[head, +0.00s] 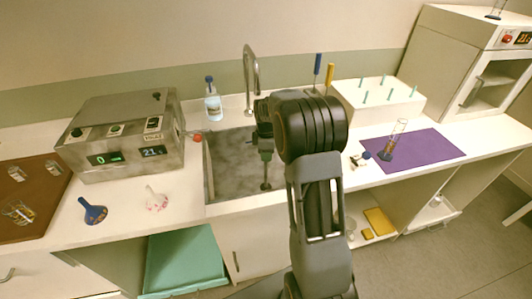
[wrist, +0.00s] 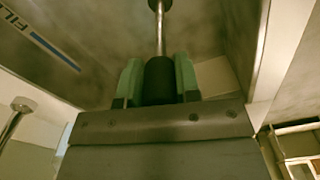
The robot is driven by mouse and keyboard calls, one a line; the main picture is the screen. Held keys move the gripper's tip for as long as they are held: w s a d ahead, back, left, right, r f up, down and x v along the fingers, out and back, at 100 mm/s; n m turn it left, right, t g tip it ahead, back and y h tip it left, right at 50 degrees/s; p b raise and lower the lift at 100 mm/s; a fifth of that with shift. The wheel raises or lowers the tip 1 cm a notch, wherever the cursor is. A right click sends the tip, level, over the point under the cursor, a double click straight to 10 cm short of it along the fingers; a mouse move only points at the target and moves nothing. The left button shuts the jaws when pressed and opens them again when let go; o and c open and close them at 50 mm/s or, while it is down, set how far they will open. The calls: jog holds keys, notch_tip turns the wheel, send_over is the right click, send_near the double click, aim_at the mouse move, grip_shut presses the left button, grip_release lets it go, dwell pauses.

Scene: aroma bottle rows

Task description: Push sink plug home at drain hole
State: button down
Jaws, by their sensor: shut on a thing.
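The sink plug is a dark disc (head: 266,186) on a thin metal rod, low in the grey sink. My gripper (head: 265,153) points down into the sink above it. In the wrist view the green-padded fingers of my gripper (wrist: 159,80) are shut on the plug's black handle (wrist: 160,76). The rod (wrist: 160,35) runs away from the handle to the dark disc (wrist: 157,4) at the top edge. The drain hole is not visible, so I cannot tell whether the disc is seated in it.
The sink (head: 222,165) has FILL lettering and a blue line on one wall. A curved faucet (head: 248,75) stands behind it. A metal instrument box (head: 120,140) is left, and a purple mat (head: 430,148) with a glass cylinder (head: 394,138) is right.

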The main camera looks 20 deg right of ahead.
jog(key=shift+f+b, duration=0.75)
jog(key=shift+f, duration=0.4)
jog(key=c, duration=0.8)
grip_release()
jog(key=shift+o, duration=0.2)
notch_tip(320, 180, up, 14)
jog(key=shift+f, duration=0.1)
